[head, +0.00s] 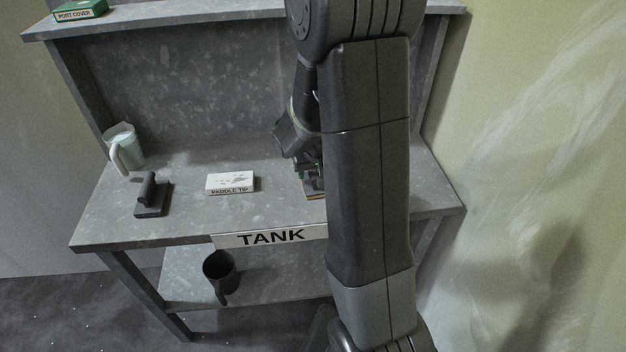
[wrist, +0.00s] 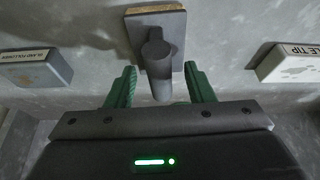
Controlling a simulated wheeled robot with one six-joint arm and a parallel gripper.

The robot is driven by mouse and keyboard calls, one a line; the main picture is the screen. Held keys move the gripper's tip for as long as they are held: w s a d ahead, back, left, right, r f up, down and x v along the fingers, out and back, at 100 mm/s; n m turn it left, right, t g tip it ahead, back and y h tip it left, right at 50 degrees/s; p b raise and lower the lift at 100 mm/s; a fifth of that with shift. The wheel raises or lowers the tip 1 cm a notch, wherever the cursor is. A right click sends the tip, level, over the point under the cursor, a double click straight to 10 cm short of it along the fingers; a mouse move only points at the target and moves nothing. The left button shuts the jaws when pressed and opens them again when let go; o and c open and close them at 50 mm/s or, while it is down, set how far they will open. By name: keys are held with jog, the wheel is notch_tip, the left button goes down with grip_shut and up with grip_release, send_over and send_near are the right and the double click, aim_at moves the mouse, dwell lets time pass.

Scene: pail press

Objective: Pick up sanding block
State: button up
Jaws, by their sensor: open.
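The sanding block (wrist: 176,24) is a dark grey block with a tan layer along one edge and a rounded grey handle (wrist: 157,60) on top. It lies on the grey bench top in the wrist view. My gripper (wrist: 161,72) is open, its green fingers on either side of the handle's near end, with visible gaps.
A white PADDLE TIP box (head: 230,182) and a GLAND FOLLOWER box (wrist: 36,70) flank the block. Further left stand another dark handled block (head: 152,198) and a pale jug (head: 124,150). A dark mug (head: 220,273) is on the lower shelf, a green PORT COVER box (head: 80,10) on the upper.

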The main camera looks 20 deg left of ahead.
jog(key=shift+w+a+f, duration=0.1)
jog(key=shift+w+f, duration=0.05)
jog(key=shift+f, duration=0.25)
grip_shut()
jog(key=shift+r, duration=0.15)
notch_tip(320, 180, up, 10)
jog(key=shift+f, duration=0.1)
dwell(0.3)
